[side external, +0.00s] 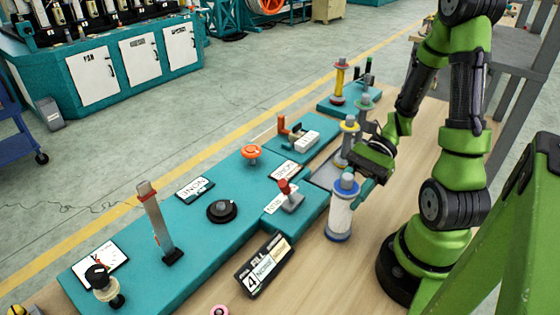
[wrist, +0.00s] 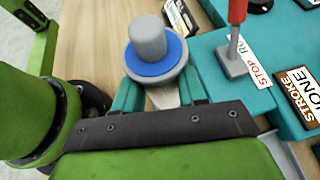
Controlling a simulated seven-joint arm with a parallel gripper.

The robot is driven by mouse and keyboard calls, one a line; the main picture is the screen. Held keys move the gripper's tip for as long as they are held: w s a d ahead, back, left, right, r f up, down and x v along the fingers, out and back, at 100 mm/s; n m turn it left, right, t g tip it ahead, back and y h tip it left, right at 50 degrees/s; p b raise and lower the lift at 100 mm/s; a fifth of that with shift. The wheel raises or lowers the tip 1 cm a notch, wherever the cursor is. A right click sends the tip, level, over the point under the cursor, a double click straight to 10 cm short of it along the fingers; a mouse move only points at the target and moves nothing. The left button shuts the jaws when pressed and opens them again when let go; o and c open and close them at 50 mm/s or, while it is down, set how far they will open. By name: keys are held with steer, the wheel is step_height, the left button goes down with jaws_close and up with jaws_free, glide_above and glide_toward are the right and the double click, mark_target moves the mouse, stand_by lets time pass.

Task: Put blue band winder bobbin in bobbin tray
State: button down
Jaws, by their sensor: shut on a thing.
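The blue band winder bobbin (side external: 340,218) is white with grey flanges and a blue ring at its top. It is upright near the front edge of the teal panel; I cannot tell whether its base touches the wooden table. My gripper (side external: 362,186) is shut on it near the top, from the right. In the wrist view, the bobbin's grey knob and blue ring (wrist: 157,62) show between the teal fingers of my gripper (wrist: 160,98). A grey surface that looks like the bobbin tray (side external: 324,173) lies behind the held bobbin, mostly hidden by it, my gripper and a yellow-banded bobbin (side external: 347,145).
A red-topped lever (side external: 289,195) stands on the teal panel (side external: 235,215) left of the bobbin. A number card (side external: 264,266) lies in front.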

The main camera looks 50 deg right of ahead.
steer(key=shift+f, duration=0.2)
steer(key=c, duration=0.6)
jaws_free()
steer(key=shift+c, duration=0.2)
steer(key=shift+r, duration=0.1)
steer(key=shift+d+r, duration=0.15)
steer(key=shift+d, duration=0.05)
steer(key=v, duration=1.1)
steer(key=w+a+r+n+t+h, duration=0.2)
steer(key=w+a+r+n+h, duration=0.1)
steer(key=a+r+n+h, duration=0.2)
steer(key=w+a+r+n+t+h, duration=0.3)
steer(key=a+r+n+h, duration=0.2)
steer(key=a+n, duration=0.5)
steer(key=shift+w+n, duration=0.25)
steer(key=shift+n, duration=0.15)
